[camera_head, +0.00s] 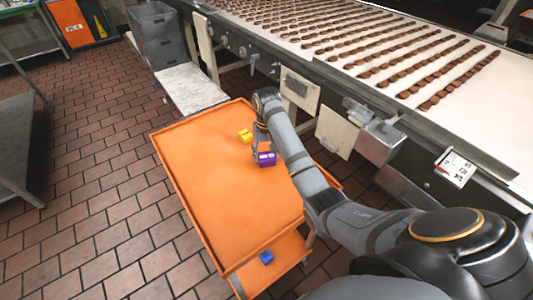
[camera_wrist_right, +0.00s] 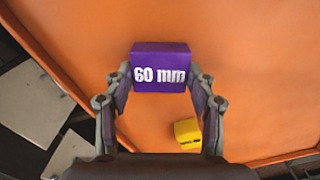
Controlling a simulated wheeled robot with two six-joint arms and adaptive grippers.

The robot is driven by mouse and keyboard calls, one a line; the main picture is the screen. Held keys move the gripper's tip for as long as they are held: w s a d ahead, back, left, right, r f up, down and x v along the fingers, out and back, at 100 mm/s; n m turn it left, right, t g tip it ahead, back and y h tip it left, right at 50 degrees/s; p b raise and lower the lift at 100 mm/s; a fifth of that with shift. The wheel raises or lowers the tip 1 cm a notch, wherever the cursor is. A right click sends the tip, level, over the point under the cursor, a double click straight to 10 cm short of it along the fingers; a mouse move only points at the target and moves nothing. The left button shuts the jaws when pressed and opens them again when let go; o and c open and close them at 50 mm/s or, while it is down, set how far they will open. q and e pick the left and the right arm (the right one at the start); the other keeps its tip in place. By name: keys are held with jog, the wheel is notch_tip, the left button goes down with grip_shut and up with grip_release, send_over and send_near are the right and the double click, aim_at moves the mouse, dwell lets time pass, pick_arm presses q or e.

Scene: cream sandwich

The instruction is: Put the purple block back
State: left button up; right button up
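The purple block (camera_head: 266,160), marked "60 mm", is over the orange top of the cart (camera_head: 215,205) in the head view. My right gripper (camera_head: 264,148) reaches over the cart. In the right wrist view the purple block (camera_wrist_right: 161,74) sits between the tips of my right gripper (camera_wrist_right: 161,85), with a finger against each side. The gripper looks shut on it. I cannot tell whether the block touches the cart top or hangs slightly above it. My left gripper is not in view.
A yellow block (camera_head: 245,136) lies on the cart top close by my right gripper. A blue block (camera_head: 266,257) is on the cart's lower shelf. A conveyor (camera_head: 350,60) with rows of brown sweets runs behind the cart. The cart top's front part is clear.

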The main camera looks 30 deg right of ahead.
aim_at(267, 155)
jog(key=o, duration=0.5)
jog(key=shift+c, duration=0.2)
jog(key=shift+r, duration=0.3)
notch_tip(267, 155, up, 12)
jog(key=p, duration=1)
jog(key=shift+f, duration=0.15)
